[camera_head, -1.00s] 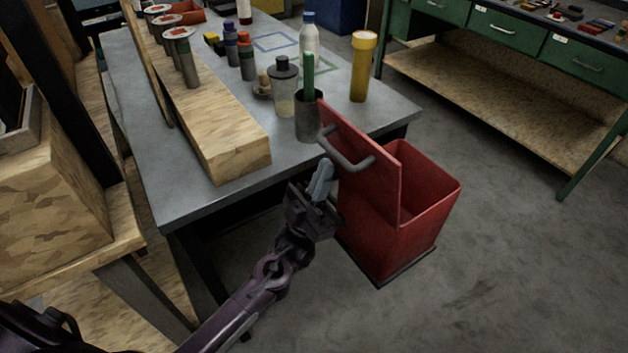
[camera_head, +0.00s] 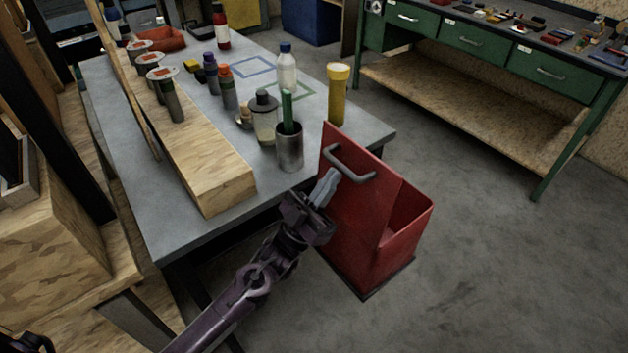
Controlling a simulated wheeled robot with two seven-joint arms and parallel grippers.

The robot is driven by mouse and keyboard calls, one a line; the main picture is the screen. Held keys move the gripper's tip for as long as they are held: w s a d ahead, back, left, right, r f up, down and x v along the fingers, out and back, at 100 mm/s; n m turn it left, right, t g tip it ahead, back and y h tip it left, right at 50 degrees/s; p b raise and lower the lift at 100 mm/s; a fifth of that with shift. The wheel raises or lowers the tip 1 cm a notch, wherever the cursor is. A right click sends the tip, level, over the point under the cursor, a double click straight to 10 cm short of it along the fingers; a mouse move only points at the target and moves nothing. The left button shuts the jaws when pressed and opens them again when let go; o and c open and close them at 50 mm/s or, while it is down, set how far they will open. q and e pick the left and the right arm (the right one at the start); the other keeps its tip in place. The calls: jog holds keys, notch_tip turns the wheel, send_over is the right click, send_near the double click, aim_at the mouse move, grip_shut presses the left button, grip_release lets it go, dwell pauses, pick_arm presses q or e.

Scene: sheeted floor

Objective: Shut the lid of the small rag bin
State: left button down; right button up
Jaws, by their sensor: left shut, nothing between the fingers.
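The small red rag bin (camera_head: 402,237) stands on the floor at the right end of the grey table. Its red lid (camera_head: 362,191) is raised and leans over the opening, with part of the bin's inside showing at the right. A grey bar handle (camera_head: 350,166) is on the lid's face. My left gripper (camera_head: 328,184) is shut and empty, its fingertips by the lid's left edge just below the handle. I cannot tell whether they touch the lid.
The grey table (camera_head: 215,222) holds a wooden block (camera_head: 215,170), a metal cup (camera_head: 289,149), a yellow tube (camera_head: 337,97) and several bottles close to the bin. A green workbench (camera_head: 540,150) stands at the back right. The floor right of the bin is clear.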

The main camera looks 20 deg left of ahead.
aim_at(358, 159)
pick_arm(q)
jog(key=w+d+g+y+p, duration=0.1)
jog(key=p, duration=0.1)
jog(key=w+d+r+g+y+p, duration=0.1)
jog(key=w+p, duration=0.1)
jog(key=w+d+r+g+p, duration=0.1)
jog(key=w+d+p, duration=0.1)
jog(key=shift+w+d+r+g+y, duration=0.1)
jog(key=shift+w+g+y, duration=0.2)
jog(key=shift+y, duration=0.1)
jog(key=w+d+f+g+y+p, duration=0.3)
jog(key=w+d+f+g+y, duration=0.3)
jog(key=w+d+f+g, duration=0.2)
jog(key=shift+w+d+f+g+y, duration=0.35)
jog(key=shift+w+d+f, duration=0.2)
jog(key=shift+w+f, duration=1.05)
jog(key=shift+w+r, duration=0.15)
jog(key=shift+r, duration=0.1)
